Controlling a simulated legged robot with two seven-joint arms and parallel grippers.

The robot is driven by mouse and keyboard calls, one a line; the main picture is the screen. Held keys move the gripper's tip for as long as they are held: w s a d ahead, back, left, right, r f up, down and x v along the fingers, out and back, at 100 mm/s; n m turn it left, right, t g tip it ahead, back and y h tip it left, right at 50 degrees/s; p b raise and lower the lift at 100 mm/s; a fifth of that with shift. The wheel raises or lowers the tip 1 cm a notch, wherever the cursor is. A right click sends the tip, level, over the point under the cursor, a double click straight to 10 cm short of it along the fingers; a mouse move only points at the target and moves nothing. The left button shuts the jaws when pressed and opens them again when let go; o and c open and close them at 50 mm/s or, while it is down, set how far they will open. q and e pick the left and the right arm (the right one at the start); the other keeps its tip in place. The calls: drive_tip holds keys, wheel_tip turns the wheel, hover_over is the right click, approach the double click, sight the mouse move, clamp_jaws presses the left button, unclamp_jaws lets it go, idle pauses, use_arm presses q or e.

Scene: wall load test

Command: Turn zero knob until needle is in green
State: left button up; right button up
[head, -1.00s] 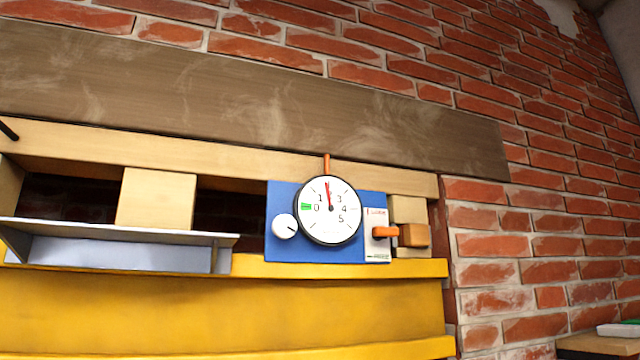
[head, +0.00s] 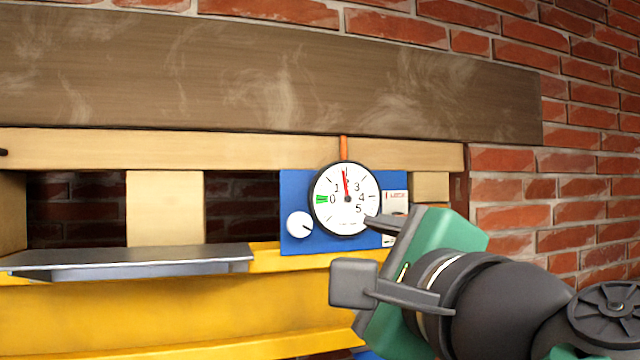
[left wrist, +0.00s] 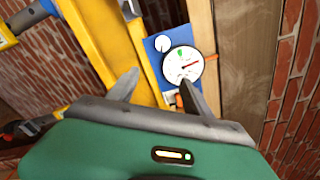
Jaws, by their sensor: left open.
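The white zero knob (head: 299,224) with a dark pointer mark sits at the lower left of a blue panel (head: 292,187). The round white gauge (head: 346,213) beside it has a red needle pointing nearly straight up, between 1 and 3. Its green band is at the left by 0, away from the needle. My left gripper (head: 362,250) is open and empty, in front of the panel's lower right, apart from the knob in the picture. The left wrist view shows the knob (left wrist: 162,43) and gauge (left wrist: 183,66) beyond the open fingers (left wrist: 157,82). My right gripper is not in view.
A yellow beam (head: 180,305) runs below the panel, with a grey metal ledge (head: 130,260) at left. A wooden rail (head: 230,150) and dark plank (head: 250,85) lie above. My gripper partly hides the white label (head: 396,197) at the panel's right. Brick wall is behind.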

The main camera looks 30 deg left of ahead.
use_arm(q)
drive_tip(key=s+a+r, duration=0.1)
drive_tip(key=a+r, duration=0.1)
drive_tip(key=a, duration=0.1)
drive_tip(key=p, duration=0.4)
approach(299, 226)
drive_tip(key=shift+y, duration=0.3)
drive_tip(key=x, duration=0.6)
drive_tip(key=shift+w+r, duration=0.2)
drive_tip(key=shift+w, duration=0.05)
drive_tip(key=shift+w+a+f, duration=0.1)
drive_tip(key=shift+w+a, duration=0.4)
drive_tip(key=shift+w, duration=0.05)
drive_tip(key=shift+w+a+f, duration=0.1)
drive_tip(key=shift+a, duration=0.45)
drive_tip(key=c, duration=0.4)
drive_tip(key=shift+d+f+n, duration=0.15)
drive_tip(key=shift+n, duration=0.15)
clamp_jaws()
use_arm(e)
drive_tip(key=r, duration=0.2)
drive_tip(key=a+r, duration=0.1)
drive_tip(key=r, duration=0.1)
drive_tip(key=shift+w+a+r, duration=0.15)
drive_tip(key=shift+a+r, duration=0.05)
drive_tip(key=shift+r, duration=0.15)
